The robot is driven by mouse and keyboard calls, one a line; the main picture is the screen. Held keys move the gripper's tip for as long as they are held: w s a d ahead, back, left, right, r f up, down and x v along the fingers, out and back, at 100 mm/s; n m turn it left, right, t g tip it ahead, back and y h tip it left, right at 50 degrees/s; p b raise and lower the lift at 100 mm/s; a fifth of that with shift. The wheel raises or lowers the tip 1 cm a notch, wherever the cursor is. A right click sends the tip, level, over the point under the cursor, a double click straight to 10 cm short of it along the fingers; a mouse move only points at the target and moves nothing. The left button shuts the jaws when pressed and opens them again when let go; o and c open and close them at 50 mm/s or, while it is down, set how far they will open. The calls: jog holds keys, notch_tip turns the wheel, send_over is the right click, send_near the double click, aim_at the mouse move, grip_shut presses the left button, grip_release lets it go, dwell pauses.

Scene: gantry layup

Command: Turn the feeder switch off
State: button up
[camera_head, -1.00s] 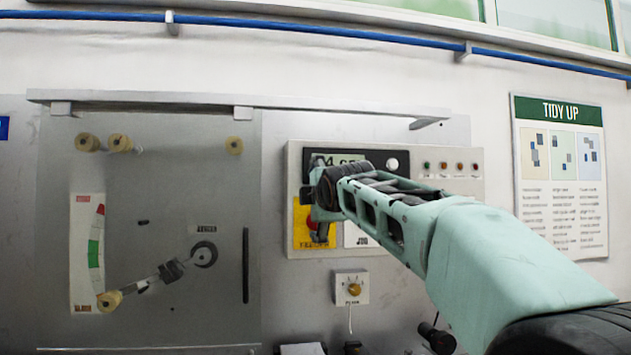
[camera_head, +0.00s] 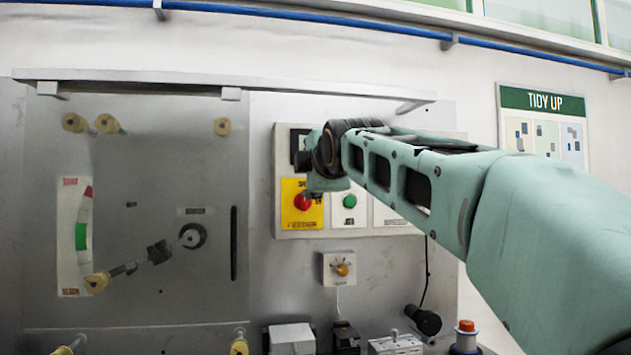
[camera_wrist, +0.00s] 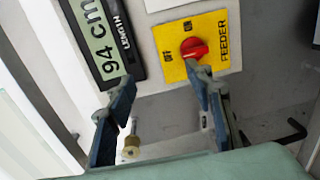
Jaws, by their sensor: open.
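The feeder switch is a red rotary knob (camera_head: 302,202) on a yellow plate (camera_head: 293,222) at the lower left of the control panel. In the wrist view the knob (camera_wrist: 193,47) sits on the yellow plate (camera_wrist: 222,64) marked FEEDER, with OFF and ON printed beside it. Which mark the knob points to is too small to tell. My gripper (camera_wrist: 165,82) is open and empty in the wrist view. Its right fingertip overlaps the plate's lower edge just below the knob; contact cannot be told. In the head view my wrist is above and right of the knob, its fingers unclear.
A length display (camera_wrist: 99,40) reading 94 cm is beside the yellow plate. A green button (camera_head: 350,201) is right of the knob. A small box with a yellow dial (camera_head: 341,268) hangs below the panel. A gauge plate with a lever is at left.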

jog(key=shift+f+b+v, duration=0.15)
jog(key=shift+b+v, duration=0.6)
jog(key=shift+v, duration=0.75)
jog(key=shift+f+b+v, duration=0.15)
jog(key=shift+b+v, duration=0.6)
jog(key=shift+v, duration=0.7)
jog(key=shift+s+a, duration=0.1)
jog(key=shift+f, duration=0.1)
